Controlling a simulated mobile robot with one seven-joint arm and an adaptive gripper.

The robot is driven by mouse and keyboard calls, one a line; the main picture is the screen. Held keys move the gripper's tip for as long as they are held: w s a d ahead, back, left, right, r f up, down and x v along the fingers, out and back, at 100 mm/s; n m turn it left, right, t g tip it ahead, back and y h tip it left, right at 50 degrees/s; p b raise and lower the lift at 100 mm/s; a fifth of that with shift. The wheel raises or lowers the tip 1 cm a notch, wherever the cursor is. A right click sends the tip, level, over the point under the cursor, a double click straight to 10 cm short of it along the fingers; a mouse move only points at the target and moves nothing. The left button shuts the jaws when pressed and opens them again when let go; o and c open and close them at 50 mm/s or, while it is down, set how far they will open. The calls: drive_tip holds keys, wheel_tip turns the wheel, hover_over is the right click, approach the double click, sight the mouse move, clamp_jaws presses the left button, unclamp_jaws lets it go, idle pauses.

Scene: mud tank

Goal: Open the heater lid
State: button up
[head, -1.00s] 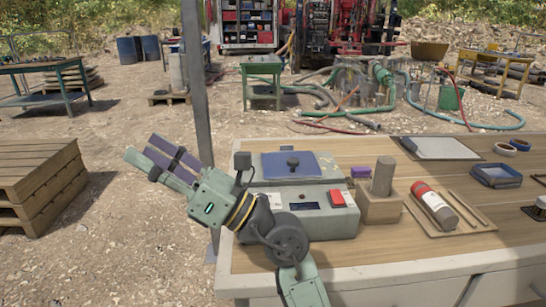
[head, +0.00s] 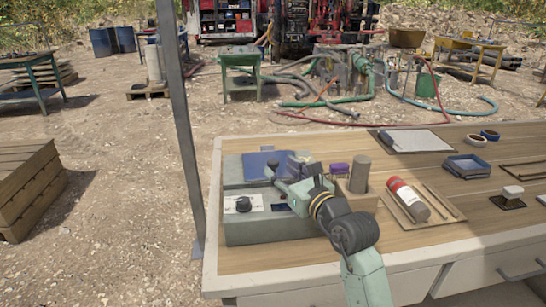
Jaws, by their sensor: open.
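The heater (head: 262,231) is a grey-green box near the left end of the wooden bench, with a dark dial and a small display on its front. Its blue lid (head: 255,163) lies flat on top and looks shut. My gripper (head: 280,168) is over the lid, its fingers open and pointing back and left across it. My gripper and wrist hide the lid's right part and its dark knob. I cannot tell whether the fingers touch the lid or the knob.
A purple block (head: 339,169) and a grey cylinder (head: 360,174) in a wooden holder stand right of the heater. A red-and-white bottle (head: 408,199) lies on a tray beyond. A grey post (head: 177,130) rises left of the bench.

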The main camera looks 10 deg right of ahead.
sight(276, 165)
drive_tip(key=shift+p+x, duration=0.65)
drive_tip(key=shift+x, duration=1.7)
clamp_jaws()
